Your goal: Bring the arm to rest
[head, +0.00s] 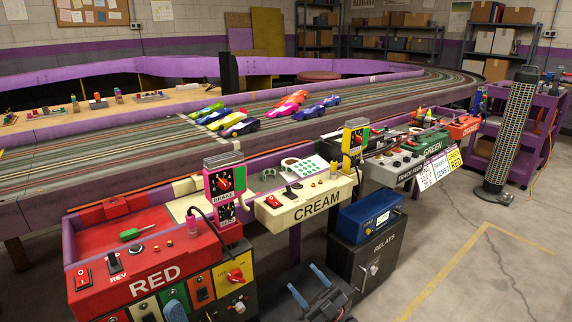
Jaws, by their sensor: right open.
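My right gripper (308,284) shows at the bottom centre of the head view. It is dark, with two fingers set apart and bluish pads at their ends. It is open, and nothing shows between the fingers. It appears in front of the control panels, below the CREAM box (305,205) and left of the black RELAYS box (338,262). I cannot tell how far it is from them. My left gripper is not in view.
The RED control panel (158,280) stands at lower left, with a green screwdriver (133,233) on it. A blue box (369,218) sits on the RELAYS box. Several slot cars stand on the track (400,92). Floor at right (480,280) is clear; a tower heater (510,130) stands beyond.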

